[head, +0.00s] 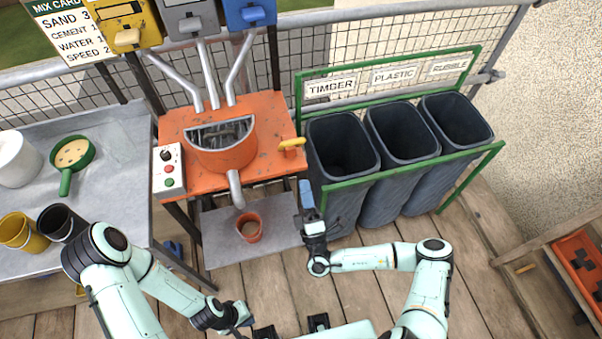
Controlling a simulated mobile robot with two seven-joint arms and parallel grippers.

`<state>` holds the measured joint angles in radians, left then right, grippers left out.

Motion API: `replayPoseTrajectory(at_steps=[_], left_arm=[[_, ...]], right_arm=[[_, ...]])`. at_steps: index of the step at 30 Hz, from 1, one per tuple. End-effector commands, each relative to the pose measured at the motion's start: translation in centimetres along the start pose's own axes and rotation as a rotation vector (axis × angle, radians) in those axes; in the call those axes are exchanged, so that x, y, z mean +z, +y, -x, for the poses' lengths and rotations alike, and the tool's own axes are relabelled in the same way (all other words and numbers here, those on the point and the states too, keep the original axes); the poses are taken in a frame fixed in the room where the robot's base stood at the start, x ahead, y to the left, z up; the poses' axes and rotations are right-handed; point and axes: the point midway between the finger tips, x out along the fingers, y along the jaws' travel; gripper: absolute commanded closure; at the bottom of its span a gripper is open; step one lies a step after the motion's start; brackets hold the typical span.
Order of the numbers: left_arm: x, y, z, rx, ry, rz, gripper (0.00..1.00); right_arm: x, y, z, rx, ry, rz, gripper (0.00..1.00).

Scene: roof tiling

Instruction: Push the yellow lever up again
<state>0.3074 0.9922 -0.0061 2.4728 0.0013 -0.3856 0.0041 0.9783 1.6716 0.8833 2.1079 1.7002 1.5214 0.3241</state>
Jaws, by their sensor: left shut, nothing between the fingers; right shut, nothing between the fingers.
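The yellow lever (291,143) sits on a small orange mount at the right edge of the orange mixer table (185,178). It lies roughly level, pointing left and right. My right gripper (306,184) is shut and empty, its blue fingers pointing up the picture, below the lever and apart from it in the picture. My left gripper (246,318) is shut and empty, low in the view, well away from the lever. The orange mixer drum (226,158) stands left of the lever, its spout (236,190) over an orange bucket (249,228).
Dark bins (342,145) in a green frame stand just right of the lever. A control box (168,170) is on the table's left. Yellow, grey and blue hoppers (127,25) hang above. A grey bench (110,150) holds a green pan (72,155) and cups.

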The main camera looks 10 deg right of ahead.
Motion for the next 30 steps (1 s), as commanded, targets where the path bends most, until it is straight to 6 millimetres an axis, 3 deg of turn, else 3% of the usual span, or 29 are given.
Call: replayPoseTrajectory(at_steps=[6,26,30], left_arm=[[0.3,-0.3,-0.7,-0.002,-0.005,0.001,1.0],[0.3,-0.3,-0.7,-0.002,-0.005,0.001,1.0],[0.4,-0.4,-0.7,-0.002,-0.005,0.001,1.0]], right_arm=[[0.0,1.1,2.2,0.001,0.0,0.0,1.0],[-0.1,1.4,2.4,0.002,0.003,0.001,1.0],[-2.6,2.1,2.8,0.032,0.119,0.002,1.0]])
